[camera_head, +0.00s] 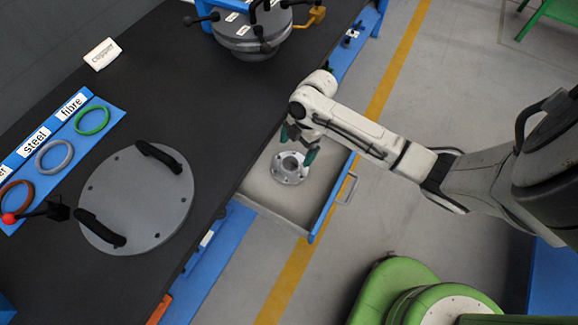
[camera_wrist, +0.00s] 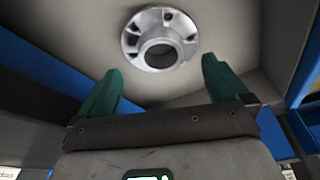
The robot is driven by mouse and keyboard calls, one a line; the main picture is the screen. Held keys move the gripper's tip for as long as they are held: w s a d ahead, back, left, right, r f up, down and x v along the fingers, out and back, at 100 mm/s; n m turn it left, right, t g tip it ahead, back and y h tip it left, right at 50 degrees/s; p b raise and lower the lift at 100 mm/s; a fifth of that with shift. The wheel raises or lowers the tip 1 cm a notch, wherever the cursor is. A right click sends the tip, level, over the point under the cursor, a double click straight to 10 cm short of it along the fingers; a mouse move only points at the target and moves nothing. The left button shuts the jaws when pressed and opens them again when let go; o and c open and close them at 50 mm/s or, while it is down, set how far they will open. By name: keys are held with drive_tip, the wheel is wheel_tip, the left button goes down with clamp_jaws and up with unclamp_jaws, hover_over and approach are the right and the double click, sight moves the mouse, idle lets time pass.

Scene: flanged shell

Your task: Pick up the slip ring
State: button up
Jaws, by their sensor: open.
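The slip ring (camera_head: 289,168) is a silvery round flange with a hole in its middle and several smaller holes around its rim. It lies flat in an open drawer (camera_head: 262,192) below the dark bench. In the wrist view the slip ring (camera_wrist: 160,40) lies ahead of the green fingertips, apart from them. My gripper (camera_head: 301,146) hangs over the drawer close to the slip ring, and its lower finger overlaps the ring's edge in the head view. In the wrist view my gripper (camera_wrist: 157,85) is open, with nothing between its fingers.
The drawer's blue front with a handle (camera_head: 347,188) and its walls surround the ring. The bench (camera_head: 200,110) bears a grey round cover (camera_head: 136,200), coloured rings on a blue labelled board (camera_head: 55,150) and a grey vessel (camera_head: 252,40). Green rounded objects (camera_head: 400,295) stand at the bottom.

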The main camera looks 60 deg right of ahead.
sight(288, 168)
drive_tip(key=shift+a+x, duration=0.15)
drive_tip(key=shift+x, duration=1.35)
drive_tip(key=shift+a+x, duration=0.1)
drive_tip(key=shift+x, duration=1.45)
drive_tip(key=shift+w+r, duration=0.1)
drive_tip(key=shift+r, duration=0.1)
clamp_jaws()
